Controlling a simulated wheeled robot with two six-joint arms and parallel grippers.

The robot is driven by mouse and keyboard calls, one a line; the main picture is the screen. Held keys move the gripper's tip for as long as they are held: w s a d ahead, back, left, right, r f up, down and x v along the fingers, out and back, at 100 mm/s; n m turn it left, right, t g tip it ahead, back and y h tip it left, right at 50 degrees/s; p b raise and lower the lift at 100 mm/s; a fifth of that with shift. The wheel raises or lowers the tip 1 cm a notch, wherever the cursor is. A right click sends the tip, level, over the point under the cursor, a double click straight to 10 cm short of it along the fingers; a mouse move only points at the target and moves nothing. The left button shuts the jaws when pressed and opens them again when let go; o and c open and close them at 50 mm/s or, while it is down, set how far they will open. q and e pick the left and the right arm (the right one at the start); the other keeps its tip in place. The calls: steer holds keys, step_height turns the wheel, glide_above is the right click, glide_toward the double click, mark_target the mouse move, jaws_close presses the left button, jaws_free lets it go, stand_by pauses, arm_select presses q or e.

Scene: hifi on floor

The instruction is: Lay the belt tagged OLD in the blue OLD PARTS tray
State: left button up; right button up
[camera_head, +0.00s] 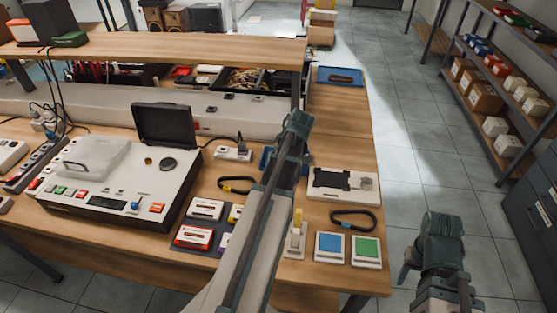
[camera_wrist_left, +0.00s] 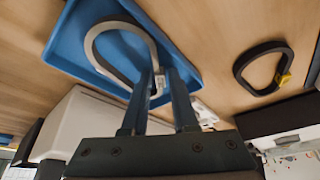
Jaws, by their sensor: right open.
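In the left wrist view a grey belt loop (camera_wrist_left: 91,45) with a small white tag lies in or just above a blue tray (camera_wrist_left: 190,62); I cannot tell if it touches the tray. A black belt with a yellow tag (camera_head: 237,184) lies left of the tray, also in the left wrist view (camera_wrist_left: 240,72). My right gripper (camera_head: 410,262) is open over the floor. Tag lettering is unreadable.
Another black belt with a blue tag (camera_head: 353,219) lies at the right front of the bench, near blue (camera_head: 329,247) and green (camera_head: 365,249) pads. A second blue tray (camera_head: 355,70) with something dark in it stands at the back. A turntable deck (camera_head: 110,205) fills the left.

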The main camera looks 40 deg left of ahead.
arm_select(q)
steer(key=shift+o, duration=1)
steer(key=shift+r, duration=0.2)
steer(key=p+v, duration=1.1)
steer(key=v, duration=0.1)
